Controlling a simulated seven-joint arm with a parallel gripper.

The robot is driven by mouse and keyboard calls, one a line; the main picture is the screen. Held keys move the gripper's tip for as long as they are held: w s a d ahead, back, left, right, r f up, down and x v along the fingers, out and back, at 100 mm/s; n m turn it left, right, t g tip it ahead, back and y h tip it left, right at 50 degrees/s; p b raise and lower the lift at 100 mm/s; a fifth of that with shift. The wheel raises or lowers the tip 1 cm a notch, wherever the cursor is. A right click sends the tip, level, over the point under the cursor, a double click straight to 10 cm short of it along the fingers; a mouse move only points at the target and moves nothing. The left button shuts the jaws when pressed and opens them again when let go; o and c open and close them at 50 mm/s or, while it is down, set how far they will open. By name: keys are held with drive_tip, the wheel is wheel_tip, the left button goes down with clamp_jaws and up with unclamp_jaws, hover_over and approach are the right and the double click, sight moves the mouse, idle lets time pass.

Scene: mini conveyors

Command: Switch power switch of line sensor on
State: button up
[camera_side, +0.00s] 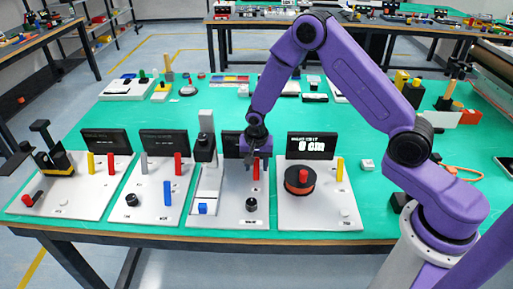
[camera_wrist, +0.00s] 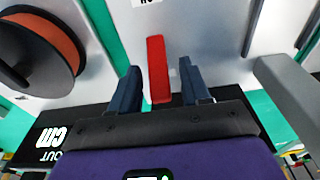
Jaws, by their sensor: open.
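A red upright switch lever (camera_side: 256,170) stands on the third white panel from the left (camera_side: 233,205). My gripper (camera_side: 257,160) is right above and around the lever's top in the side view. In the wrist view my gripper (camera_wrist: 159,72) is open, with the red lever (camera_wrist: 157,68) between its two dark fingers. Gaps show on both sides of the lever, the wider one to the right. The panel's black screen (camera_side: 232,143) is partly hidden by my gripper. The panel labels are too small to read, so I cannot tell which is the line sensor.
The panel on the right has an orange-and-black reel (camera_side: 300,179), a yellow lever (camera_side: 340,170) and a lit display (camera_side: 312,146).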

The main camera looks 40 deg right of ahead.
sight(257, 162)
wheel_tip(257, 162, up, 17)
drive_tip(key=s+a, duration=0.1)
drive_tip(key=shift+s+a, duration=0.25)
drive_tip(key=shift+s, duration=0.05)
drive_tip(key=shift+f, duration=0.1)
drive_tip(key=shift+g+y, duration=0.6)
drive_tip(key=f, duration=0.6)
drive_tip(key=w+d+f, duration=0.1)
drive_tip(key=f, duration=1.1)
drive_tip(key=shift+w+d+f, duration=0.2)
drive_tip(key=shift+w, duration=0.05)
drive_tip(key=shift+c, duration=0.3)
clamp_jaws()
